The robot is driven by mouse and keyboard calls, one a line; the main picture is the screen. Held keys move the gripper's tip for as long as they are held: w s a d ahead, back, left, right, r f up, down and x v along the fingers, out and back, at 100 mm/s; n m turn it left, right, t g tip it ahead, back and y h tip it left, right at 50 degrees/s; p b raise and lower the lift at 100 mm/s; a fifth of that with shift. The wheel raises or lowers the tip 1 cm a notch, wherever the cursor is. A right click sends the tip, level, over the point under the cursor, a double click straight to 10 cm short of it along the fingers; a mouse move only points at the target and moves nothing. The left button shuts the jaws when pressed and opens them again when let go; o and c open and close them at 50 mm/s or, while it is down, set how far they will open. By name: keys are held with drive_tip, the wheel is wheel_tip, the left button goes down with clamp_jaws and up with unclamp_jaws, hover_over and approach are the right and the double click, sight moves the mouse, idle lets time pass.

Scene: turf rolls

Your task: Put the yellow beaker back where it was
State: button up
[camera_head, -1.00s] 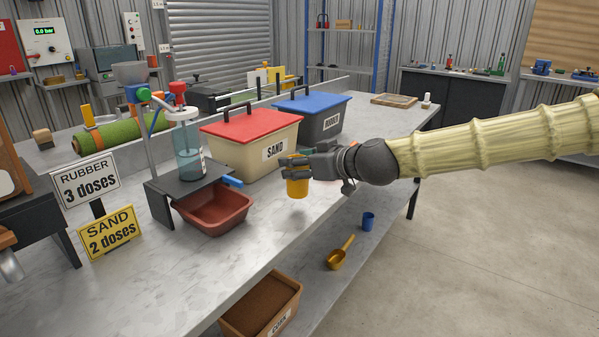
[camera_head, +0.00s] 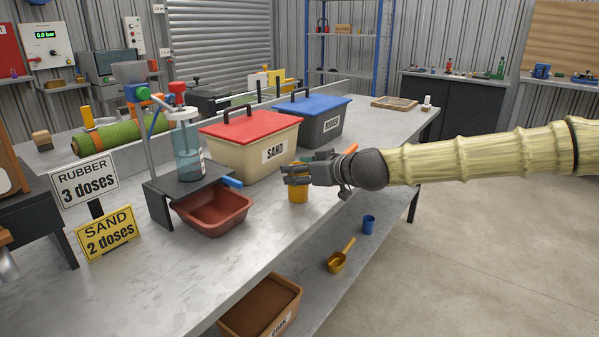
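The yellow beaker (camera_head: 298,194) is upright at the front edge of the bench, in front of the sand bin. My gripper (camera_head: 296,173) reaches in from the right, with its fingers around the beaker's upper part. It looks shut on the beaker. The fingers hide the beaker's rim. Its bottom is at or just above the bench top; I cannot tell whether it touches.
The sand bin (camera_head: 241,154) with a red lid and a dark bin (camera_head: 322,127) with a blue lid stand behind. A red-brown tray (camera_head: 214,220) is at the left. A blue cup (camera_head: 368,224) and yellow scoop (camera_head: 337,261) are on the lower shelf.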

drive_tip(key=o, duration=1.1)
drive_tip(key=shift+r, duration=0.1)
drive_tip(key=shift+p+v, duration=0.9)
drive_tip(key=shift+v, duration=5.1)
